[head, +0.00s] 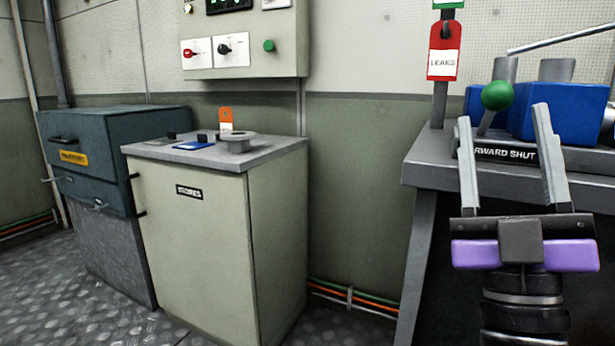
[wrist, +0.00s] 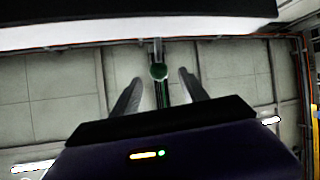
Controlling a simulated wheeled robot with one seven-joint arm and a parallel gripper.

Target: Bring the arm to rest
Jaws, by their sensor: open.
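My gripper (head: 502,112) is at the right of the head view, its two grey fingers spread apart and pointing up. Its fingers stand in front of a workbench bearing a lever with a green ball knob (head: 497,95). In the head view the knob appears between the fingers. Nothing is held. I cannot tell how far the knob is from the fingers.
The workbench (head: 422,168) carries a blue block (head: 560,116) and a "FORWARD SHUT" plate (head: 506,154). A red tag (head: 443,62) hangs above. A "STORES" cabinet (head: 200,245), a dark chest (head: 100,200) and a wall panel (head: 245,40) stand left. Floor before them is clear.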

